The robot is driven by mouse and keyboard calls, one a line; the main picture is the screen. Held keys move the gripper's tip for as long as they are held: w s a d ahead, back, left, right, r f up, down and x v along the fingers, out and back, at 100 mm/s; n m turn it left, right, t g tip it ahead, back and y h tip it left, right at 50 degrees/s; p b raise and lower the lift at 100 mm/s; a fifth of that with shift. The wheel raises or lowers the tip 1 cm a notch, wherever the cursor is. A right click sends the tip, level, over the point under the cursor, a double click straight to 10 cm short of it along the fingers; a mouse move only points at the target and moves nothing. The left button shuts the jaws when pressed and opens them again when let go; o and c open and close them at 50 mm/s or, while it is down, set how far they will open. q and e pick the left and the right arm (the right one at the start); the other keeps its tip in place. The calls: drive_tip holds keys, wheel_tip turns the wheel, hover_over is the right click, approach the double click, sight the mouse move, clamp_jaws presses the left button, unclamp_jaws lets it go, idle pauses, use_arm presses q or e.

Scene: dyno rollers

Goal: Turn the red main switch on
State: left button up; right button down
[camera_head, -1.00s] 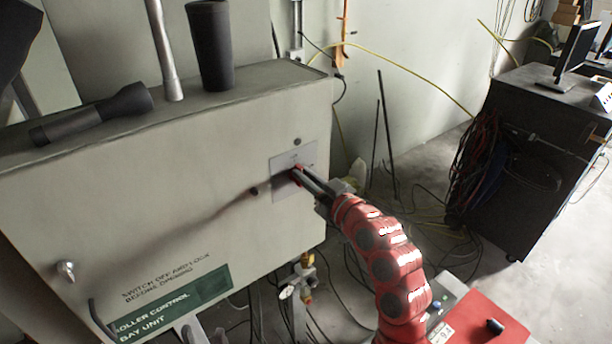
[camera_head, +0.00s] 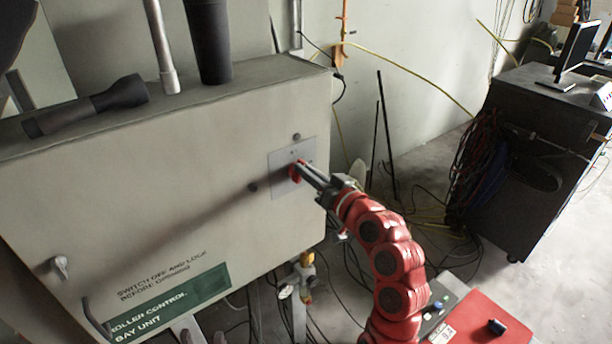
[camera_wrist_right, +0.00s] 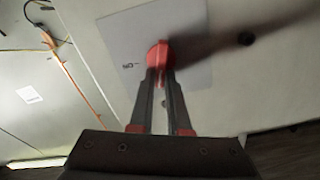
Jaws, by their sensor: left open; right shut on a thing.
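The red main switch (camera_head: 293,174) is a small red handle on a pale plate (camera_head: 280,187) at the right end of the grey cabinet's front. My right gripper (camera_head: 300,167) reaches it from the lower right and is shut on it. In the right wrist view the two fingertips (camera_wrist_right: 160,68) close on the red handle (camera_wrist_right: 154,53), hiding its lower part. I cannot make out my left gripper.
The grey cabinet (camera_head: 150,190) has a flashlight (camera_head: 85,106) and a black cylinder (camera_head: 208,40) on top. A dark knob (camera_head: 253,187) sits left of the plate. Cables and a brass valve (camera_head: 306,259) are below. A black cart (camera_head: 530,150) stands right.

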drive_tip(key=shift+w+d+f+m+p, duration=0.15)
drive_tip(key=shift+f+m+p, duration=0.1)
drive_tip(key=shift+m, duration=2.05)
drive_tip(key=shift+w+d+f+m+p, duration=0.1)
drive_tip(key=shift+d+f+m, duration=0.15)
drive_tip(key=shift+m, duration=2.05)
drive_tip(key=shift+w+d+f+m+p, duration=0.1)
drive_tip(key=shift+f+m+p, duration=0.15)
drive_tip(key=shift+m, duration=2.05)
drive_tip(key=shift+f, duration=0.1)
drive_tip(key=c, duration=0.9)
unclamp_jaws()
drive_tip(key=shift+s, duration=0.1)
